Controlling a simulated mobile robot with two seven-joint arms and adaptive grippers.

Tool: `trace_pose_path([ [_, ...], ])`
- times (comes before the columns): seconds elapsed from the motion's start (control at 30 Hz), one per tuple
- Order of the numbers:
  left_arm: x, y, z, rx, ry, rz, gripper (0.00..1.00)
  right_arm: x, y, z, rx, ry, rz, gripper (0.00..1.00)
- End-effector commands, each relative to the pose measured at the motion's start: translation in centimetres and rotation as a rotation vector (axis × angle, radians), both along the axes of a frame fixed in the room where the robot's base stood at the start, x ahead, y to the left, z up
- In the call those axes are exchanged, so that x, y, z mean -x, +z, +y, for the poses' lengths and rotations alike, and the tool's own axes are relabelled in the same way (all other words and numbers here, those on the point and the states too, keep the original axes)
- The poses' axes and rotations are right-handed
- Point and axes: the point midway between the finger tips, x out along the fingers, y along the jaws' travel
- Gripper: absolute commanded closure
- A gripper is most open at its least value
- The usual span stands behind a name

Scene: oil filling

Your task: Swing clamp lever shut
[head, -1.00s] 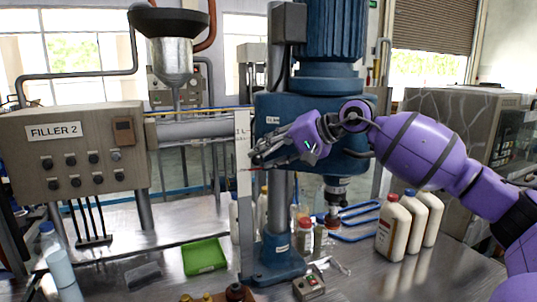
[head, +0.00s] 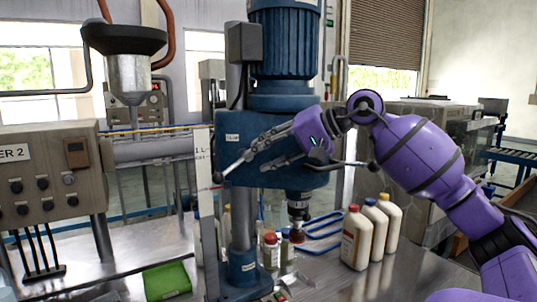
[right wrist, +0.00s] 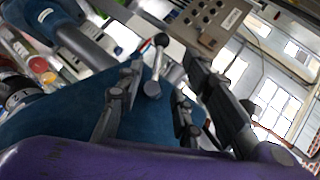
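The lever (head: 232,165), a thin metal bar with a dark ball end, sticks out to the left at the front of the blue machine head (head: 238,124). My right gripper (head: 262,147) is at the front of the head, close to the lever's inner end. In the right wrist view its fingers (right wrist: 157,92) are spread, with the lever just beyond the gap. Nothing is gripped; whether a finger touches the lever I cannot tell. My left gripper is out of view.
A grey control box (head: 50,180) stands at the left. Several white bottles (head: 357,238) stand right of the blue column. Another dark-ended bar (head: 352,164) sticks out right of the head, near my right arm.

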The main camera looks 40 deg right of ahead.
Motion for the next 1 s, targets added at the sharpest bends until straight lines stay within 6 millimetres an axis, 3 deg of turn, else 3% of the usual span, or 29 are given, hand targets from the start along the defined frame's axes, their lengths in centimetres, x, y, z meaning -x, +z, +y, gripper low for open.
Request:
trace_pose_path([
  [0.37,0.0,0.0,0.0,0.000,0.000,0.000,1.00,0.8,0.4,-0.3,0.000,0.000,0.000,0.67],
  [0.53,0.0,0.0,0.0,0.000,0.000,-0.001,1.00,0.7,1.6,0.0,-0.005,0.007,-0.026,0.85],
  [0.67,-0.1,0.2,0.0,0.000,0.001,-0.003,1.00,0.8,5.3,0.7,-0.076,0.032,-0.140,1.00],
  [0.87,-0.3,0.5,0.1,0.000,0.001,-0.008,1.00,2.3,13.5,1.5,-0.413,0.165,-0.412,1.00],
  [1.0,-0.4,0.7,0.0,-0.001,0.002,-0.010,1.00,5.1,18.8,3.1,-0.755,0.408,-0.544,1.00],
])
